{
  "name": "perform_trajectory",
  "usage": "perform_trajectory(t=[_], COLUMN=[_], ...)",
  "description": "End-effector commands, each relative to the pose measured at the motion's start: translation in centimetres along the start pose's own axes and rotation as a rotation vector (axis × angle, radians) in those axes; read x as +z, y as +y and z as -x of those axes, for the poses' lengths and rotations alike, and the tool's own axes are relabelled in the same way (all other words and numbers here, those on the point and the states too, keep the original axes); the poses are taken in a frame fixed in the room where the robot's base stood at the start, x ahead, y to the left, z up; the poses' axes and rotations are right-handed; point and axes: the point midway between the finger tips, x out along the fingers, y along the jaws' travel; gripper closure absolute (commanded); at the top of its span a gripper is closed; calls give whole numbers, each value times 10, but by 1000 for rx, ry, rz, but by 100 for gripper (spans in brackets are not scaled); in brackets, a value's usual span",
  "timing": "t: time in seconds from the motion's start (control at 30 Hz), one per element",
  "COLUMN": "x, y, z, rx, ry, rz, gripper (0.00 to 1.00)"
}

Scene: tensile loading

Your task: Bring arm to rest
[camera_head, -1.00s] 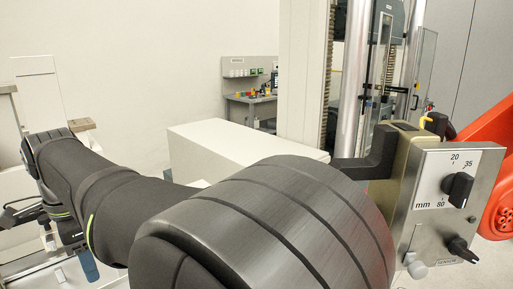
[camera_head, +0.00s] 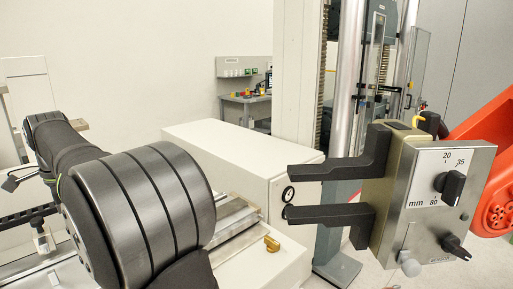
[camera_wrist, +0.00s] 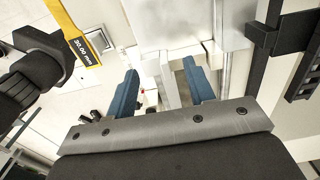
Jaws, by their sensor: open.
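My gripper (camera_wrist: 164,88) shows in the wrist view as two blue fingers standing well apart, with nothing between them. Pale machine surfaces lie beyond the fingers. In the head view my dark, ribbed arm fills the lower left, and the gripper itself cannot be made out there. The arm is apart from the metal box with black jaws at the right.
A metal box (camera_head: 435,205) with knobs and two black jaws stands at the right. A white cabinet (camera_head: 230,150) sits mid-view, with a tall silver column (camera_head: 347,120) behind. In the wrist view, a yellow tag (camera_wrist: 75,35) hangs at upper left.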

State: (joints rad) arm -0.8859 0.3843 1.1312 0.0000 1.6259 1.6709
Motion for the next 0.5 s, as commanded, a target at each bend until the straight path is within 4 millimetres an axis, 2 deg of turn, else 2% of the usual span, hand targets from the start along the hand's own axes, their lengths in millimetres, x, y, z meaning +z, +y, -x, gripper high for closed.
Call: perform_trajectory(t=[0.2,0.5], x=[15,17], y=[-5,-5], z=[-9,-10], rx=[1,0], ry=[0,0], rz=[1,0], gripper=[51,51])
